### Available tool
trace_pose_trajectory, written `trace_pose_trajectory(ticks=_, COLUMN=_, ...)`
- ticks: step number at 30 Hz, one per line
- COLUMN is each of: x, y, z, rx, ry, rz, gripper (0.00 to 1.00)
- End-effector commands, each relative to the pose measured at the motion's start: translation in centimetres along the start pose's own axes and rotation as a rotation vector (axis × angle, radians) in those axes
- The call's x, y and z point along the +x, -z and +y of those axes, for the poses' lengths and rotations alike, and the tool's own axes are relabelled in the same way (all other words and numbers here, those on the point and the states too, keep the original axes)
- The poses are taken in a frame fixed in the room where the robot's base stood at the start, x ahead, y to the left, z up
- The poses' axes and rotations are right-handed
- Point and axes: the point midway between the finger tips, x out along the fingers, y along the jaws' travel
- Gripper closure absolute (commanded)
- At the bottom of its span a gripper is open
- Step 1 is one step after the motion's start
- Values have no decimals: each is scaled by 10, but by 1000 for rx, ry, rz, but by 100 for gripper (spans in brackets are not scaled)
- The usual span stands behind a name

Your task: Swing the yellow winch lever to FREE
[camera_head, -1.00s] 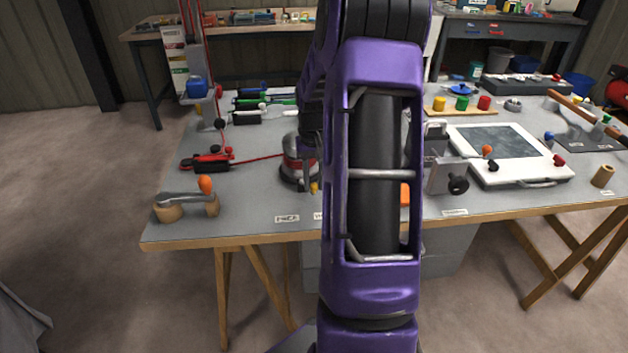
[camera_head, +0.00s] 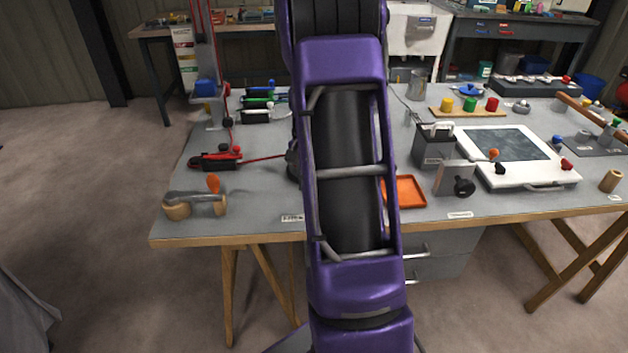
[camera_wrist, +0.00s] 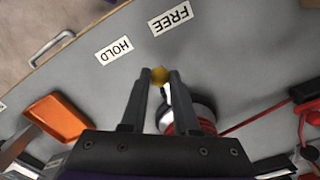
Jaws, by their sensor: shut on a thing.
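The winch (camera_wrist: 200,112), a red and silver drum, stands on the grey bench in the wrist view. Its lever's yellow knob (camera_wrist: 160,76) is between the fingertips of my gripper (camera_wrist: 159,79), which is shut on it. The lever points toward the bench edge, somewhere between the FREE label (camera_wrist: 170,18) and the HOLD label (camera_wrist: 114,50). In the head view my purple arm hides the gripper, the lever and nearly all of the winch.
An orange tray (camera_head: 404,191) lies right of my arm. A red cleat-like fitting (camera_head: 215,159) with a red line running toward the winch is on the left. A wooden-ended fitting with an orange knob (camera_head: 213,184) stands at the front left. A white-framed panel (camera_head: 520,180) is on the right.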

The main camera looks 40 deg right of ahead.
Motion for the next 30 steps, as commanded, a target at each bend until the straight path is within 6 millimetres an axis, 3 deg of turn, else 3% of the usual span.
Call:
trace_pose_trajectory(ticks=13, x=-2, y=-4, z=-16, rx=266, ry=2, rz=2, gripper=100)
trace_pose_trajectory(ticks=30, x=-1, y=-4, z=-19, rx=324, ry=3, rz=1, gripper=100)
